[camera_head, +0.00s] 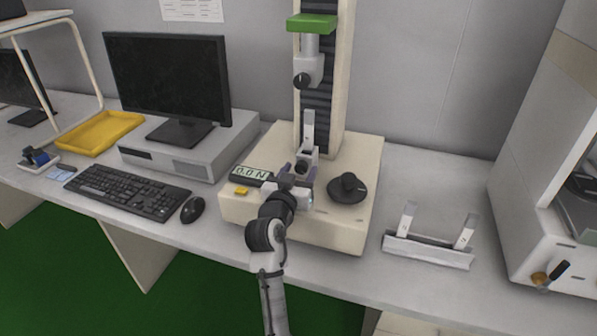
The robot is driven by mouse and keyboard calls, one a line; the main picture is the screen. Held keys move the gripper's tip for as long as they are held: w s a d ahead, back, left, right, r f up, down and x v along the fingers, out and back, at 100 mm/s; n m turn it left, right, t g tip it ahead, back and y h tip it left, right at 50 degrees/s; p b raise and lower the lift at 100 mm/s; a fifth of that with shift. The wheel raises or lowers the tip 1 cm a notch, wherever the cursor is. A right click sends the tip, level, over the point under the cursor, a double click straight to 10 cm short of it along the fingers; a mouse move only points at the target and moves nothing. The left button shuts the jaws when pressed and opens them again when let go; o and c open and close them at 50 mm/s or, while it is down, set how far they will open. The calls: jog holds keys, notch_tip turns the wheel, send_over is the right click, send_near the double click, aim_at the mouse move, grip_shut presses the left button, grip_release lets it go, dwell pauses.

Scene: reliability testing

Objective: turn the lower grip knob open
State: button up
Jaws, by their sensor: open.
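The testing machine (365,155) stands in the middle of the bench. Its lower grip (307,153) is above the front part of the cream base. The lower grip's dark knob (301,167) is small and partly hidden by my gripper. My gripper (299,171) is open, with its fingers around or just in front of this knob. I cannot tell whether they touch it. A pale strip (308,125) stands upright from the lower grip. The upper grip (309,68) hangs above, with its own black knob (302,80).
A black round knob or disc (347,188) is on the base, right of my gripper. A force display (251,174) and a yellow button (241,191) are left. A rack with strips (428,250) lies right. The mouse (194,208) and keyboard (128,191) are left.

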jog(key=c, duration=1)
jog(key=shift+o, duration=0.2)
jog(key=shift+n+p, duration=0.6)
jog(key=shift+n, duration=0.9)
jog(key=o, duration=1)
jog(key=shift+c, duration=0.2)
jog(key=b+v, duration=0.3)
jog(key=v, duration=1.1)
jog(key=shift+b, duration=0.3)
